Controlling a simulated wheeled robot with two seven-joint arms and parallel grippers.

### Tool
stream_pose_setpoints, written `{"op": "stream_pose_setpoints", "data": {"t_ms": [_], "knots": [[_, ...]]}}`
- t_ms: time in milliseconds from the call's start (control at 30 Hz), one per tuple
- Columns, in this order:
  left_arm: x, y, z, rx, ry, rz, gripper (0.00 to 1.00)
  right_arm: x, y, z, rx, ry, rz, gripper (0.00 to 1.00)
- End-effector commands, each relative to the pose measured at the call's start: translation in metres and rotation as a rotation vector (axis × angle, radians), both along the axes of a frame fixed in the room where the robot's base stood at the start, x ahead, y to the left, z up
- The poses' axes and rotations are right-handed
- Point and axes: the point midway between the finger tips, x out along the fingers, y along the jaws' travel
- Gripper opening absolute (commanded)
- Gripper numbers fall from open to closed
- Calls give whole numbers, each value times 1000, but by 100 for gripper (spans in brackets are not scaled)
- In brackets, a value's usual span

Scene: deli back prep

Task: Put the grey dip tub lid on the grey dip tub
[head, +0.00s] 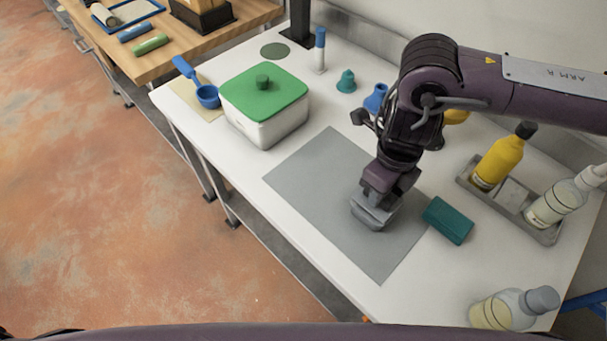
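A small grey tub shape (368,220) stands on the grey mat, taken to be the grey dip tub. My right gripper (378,201) points down directly over it, at its top. Grey surfaces between the fingers and the tub may be the grey lid, but gripper and lid blend together, so I cannot tell whether the lid is held or how it sits. The finger opening is hidden. My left gripper is not in view.
The grey mat (325,170) is otherwise clear. A teal block (448,220) lies close right of the gripper. A white tub with a green lid (264,92) stands left. A grey tray (547,236) holds bottles at right; another bottle (512,309) is near the front edge.

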Motion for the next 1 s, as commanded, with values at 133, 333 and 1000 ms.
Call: {"op": "stream_pose_setpoints", "data": {"t_ms": [133,333,1000], "knots": [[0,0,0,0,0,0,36,-1,0,-1,0,3,0,29],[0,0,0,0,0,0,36,-1,0,-1,0,3,0,50],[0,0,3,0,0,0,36,-1,0,2,0,1,0,50]]}}
